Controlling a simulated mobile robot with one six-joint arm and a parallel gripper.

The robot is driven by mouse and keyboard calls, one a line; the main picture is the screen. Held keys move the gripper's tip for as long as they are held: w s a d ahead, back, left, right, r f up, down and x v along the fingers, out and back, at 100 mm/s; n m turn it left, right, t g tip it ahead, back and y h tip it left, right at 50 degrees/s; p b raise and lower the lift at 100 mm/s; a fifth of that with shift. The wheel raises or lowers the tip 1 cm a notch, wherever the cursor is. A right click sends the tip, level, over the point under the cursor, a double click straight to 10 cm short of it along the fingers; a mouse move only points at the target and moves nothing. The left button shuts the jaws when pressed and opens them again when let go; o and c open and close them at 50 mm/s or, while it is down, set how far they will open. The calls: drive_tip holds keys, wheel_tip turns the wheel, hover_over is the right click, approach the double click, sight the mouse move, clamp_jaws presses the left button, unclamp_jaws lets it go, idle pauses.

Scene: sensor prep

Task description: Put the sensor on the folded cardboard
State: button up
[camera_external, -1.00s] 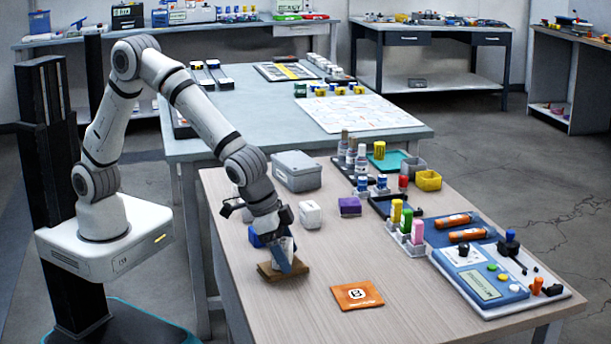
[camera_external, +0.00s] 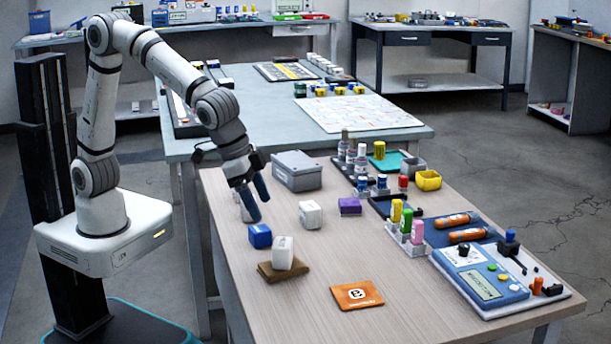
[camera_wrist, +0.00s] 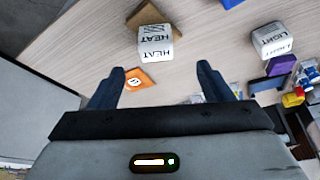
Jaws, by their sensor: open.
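A white block labelled HEAT (camera_external: 283,250) rests on the folded brown cardboard (camera_external: 268,275) near the left front of the wooden table. In the wrist view the HEAT block (camera_wrist: 155,44) also shows, with part of the cardboard (camera_wrist: 140,16) sticking out beyond it. My gripper (camera_external: 261,211) is open and empty, raised above the table behind the blue block, clear of the HEAT block. Its two blue fingers stand apart in the wrist view (camera_wrist: 161,70).
A blue block (camera_external: 260,236) sits just behind the cardboard. A second white block, labelled LIGHT (camera_wrist: 270,41), stands behind and to the right, with a purple block (camera_external: 350,206) and a grey box (camera_external: 297,170) nearby. An orange square (camera_external: 357,296) lies at the front.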

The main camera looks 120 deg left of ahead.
drive_tip(key=s+a+f+m+g+h, duration=0.1)
drive_tip(key=s+m, duration=0.3)
drive_tip(key=s, duration=2.5)
drive_tip(key=shift+s+f+g+h, duration=0.2)
drive_tip(key=shift+f+g+h, duration=0.25)
drive_tip(key=shift+g, duration=0.15)
